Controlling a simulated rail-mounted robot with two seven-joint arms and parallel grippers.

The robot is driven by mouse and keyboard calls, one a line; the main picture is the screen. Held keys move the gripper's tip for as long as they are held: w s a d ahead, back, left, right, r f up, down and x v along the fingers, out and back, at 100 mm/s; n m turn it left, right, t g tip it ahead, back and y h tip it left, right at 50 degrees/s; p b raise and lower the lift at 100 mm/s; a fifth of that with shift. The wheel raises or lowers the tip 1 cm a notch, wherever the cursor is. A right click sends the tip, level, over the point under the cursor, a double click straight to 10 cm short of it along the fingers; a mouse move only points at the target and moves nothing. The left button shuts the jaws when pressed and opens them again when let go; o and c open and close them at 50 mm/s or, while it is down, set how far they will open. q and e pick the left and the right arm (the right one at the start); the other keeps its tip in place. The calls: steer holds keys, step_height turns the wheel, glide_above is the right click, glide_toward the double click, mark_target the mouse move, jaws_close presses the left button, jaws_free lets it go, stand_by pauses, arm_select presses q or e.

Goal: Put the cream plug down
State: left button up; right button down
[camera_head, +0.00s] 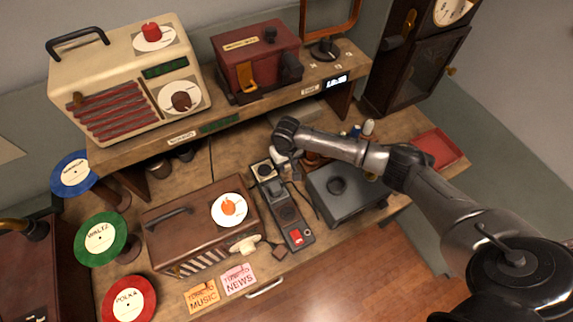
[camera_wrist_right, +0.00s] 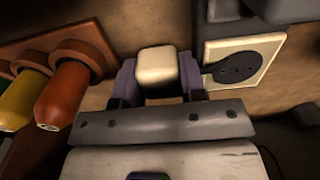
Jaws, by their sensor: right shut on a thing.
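The cream plug (camera_wrist_right: 157,66) is a small rounded cream block in the right wrist view. My right gripper (camera_wrist_right: 158,80) is shut on it, with a finger on each side. A square cream socket (camera_wrist_right: 242,62) with a dark round face is just right of the gripper in the wrist view. The socket also shows in the head view (camera_head: 264,170). My left gripper is not in view.
In the head view, a black switch box (camera_head: 283,208), a grey box (camera_head: 345,192) and a brown radio (camera_head: 180,232) stand nearby. The shelf (camera_head: 190,133) overhangs the back.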

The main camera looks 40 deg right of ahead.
steer(key=shift+f, duration=0.85)
steer(key=shift+f, duration=0.55)
steer(key=c, duration=1)
jaws_free()
steer(key=shift+r, duration=0.2)
step_height(320, 180, up, 13)
steer(key=shift+f+p, duration=0.1)
steer(key=shift+p, duration=0.55)
